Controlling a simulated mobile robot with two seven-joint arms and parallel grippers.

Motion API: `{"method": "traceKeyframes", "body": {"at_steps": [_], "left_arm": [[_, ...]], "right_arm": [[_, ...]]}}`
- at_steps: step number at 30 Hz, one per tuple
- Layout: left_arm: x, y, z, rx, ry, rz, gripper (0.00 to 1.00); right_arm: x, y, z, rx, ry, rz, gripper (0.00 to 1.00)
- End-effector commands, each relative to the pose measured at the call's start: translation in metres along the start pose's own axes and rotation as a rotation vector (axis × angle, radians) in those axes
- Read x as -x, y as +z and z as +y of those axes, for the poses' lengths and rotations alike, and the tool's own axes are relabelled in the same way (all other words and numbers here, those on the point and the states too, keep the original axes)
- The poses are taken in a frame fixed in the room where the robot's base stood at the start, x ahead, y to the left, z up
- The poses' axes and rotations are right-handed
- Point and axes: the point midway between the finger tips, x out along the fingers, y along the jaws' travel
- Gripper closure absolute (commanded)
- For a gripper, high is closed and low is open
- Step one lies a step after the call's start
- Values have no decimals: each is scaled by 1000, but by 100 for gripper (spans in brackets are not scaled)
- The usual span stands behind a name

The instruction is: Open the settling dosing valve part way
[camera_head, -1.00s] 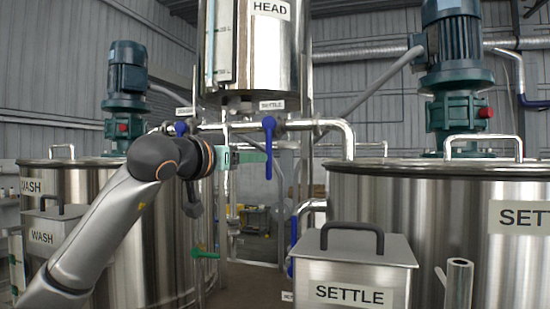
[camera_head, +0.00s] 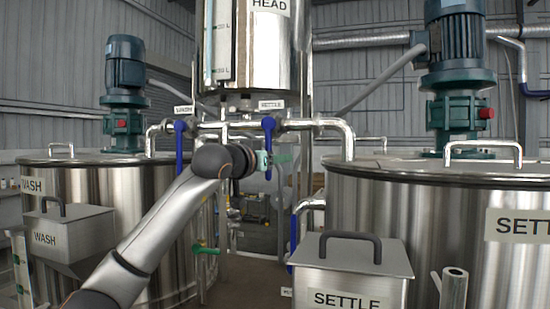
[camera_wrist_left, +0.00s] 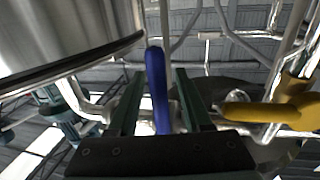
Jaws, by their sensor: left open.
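The settling dosing valve's blue lever (camera_head: 268,133) hangs straight down under the SETTLE tag (camera_head: 271,104), on the pipe below the HEAD tank (camera_head: 255,60). My left gripper (camera_head: 276,160) is at the lower part of this lever. In the left wrist view the blue lever (camera_wrist_left: 157,90) stands between the two green fingers (camera_wrist_left: 160,100), which are open with a gap on each side. The valve body is partly hidden in that view. My right gripper is in neither view.
The wash valve's blue lever (camera_head: 179,148) hangs down to the left. A green-handled valve (camera_head: 206,250) is lower down. The settle tank (camera_head: 440,210) and its SETTLE box (camera_head: 350,265) stand right, the wash tank (camera_head: 90,190) left. A yellow part (camera_wrist_left: 265,112) shows at the wrist view's right.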

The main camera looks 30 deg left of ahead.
Motion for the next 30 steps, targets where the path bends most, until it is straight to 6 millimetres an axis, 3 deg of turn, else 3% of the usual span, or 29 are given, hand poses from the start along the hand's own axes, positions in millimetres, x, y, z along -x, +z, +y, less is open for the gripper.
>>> {"method": "traceKeyframes", "body": {"at_steps": [1, 14, 30], "left_arm": [[0, 0, 0, 0, 0, 0, 53], [0, 0, 0, 0, 0, 0, 100], [1, -1, 0, 1, 0, 1, 100]], "right_arm": [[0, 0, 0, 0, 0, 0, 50], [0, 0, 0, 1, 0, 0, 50], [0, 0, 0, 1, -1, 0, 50]]}}
